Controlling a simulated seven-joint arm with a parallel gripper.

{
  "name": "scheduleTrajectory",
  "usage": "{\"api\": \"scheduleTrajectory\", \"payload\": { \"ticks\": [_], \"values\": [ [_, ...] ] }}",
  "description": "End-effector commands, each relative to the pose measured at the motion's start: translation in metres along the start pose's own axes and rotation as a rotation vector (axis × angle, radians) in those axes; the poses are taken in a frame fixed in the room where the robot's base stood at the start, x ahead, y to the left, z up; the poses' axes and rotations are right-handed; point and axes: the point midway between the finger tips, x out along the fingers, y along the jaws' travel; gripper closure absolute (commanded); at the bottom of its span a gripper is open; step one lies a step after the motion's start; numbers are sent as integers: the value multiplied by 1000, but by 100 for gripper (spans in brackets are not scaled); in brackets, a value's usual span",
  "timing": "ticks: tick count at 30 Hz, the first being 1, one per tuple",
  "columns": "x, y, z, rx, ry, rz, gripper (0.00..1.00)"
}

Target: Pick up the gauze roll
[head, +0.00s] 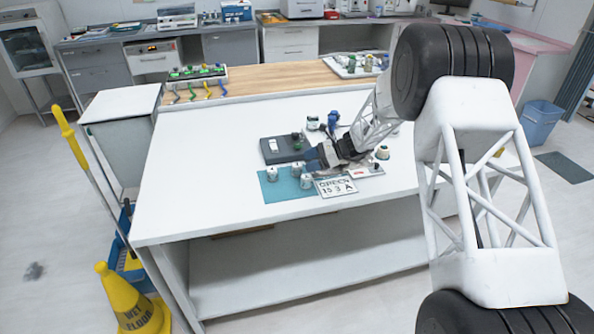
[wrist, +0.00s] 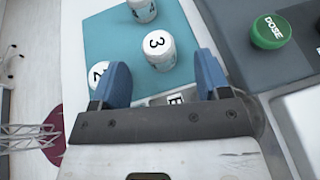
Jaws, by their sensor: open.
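No thing in either view is plainly a gauze roll, and I cannot tell which one it is. Several white cylinders stand on a teal mat (head: 285,192). In the wrist view they carry black numbers on their tops; the cylinder marked 3 (wrist: 158,50) is ahead of the gap between my fingers. Another cylinder (wrist: 100,74) is partly behind my left finger, and one more (wrist: 143,10) is at the top edge. My gripper (wrist: 162,68) is open with blue fingers and nothing held between them. In the head view my gripper (head: 312,160) is low beside the mat.
A dark box (head: 272,158) with a green button marked DOSE (wrist: 268,32) stands beside the mat. Small bottles (head: 313,123) stand behind. The left part of the white table (head: 200,150) is clear.

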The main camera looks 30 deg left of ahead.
Motion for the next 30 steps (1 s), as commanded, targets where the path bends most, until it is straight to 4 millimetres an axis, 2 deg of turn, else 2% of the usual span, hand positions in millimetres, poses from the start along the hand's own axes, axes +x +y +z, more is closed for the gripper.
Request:
{"api": "scheduleTrajectory", "payload": {
  "ticks": [11,24,30],
  "values": [
    [3,0,0,0,0,1,30],
    [46,2,0,-1,0,1,30],
    [52,2,0,-2,0,-1,30]
  ]
}}
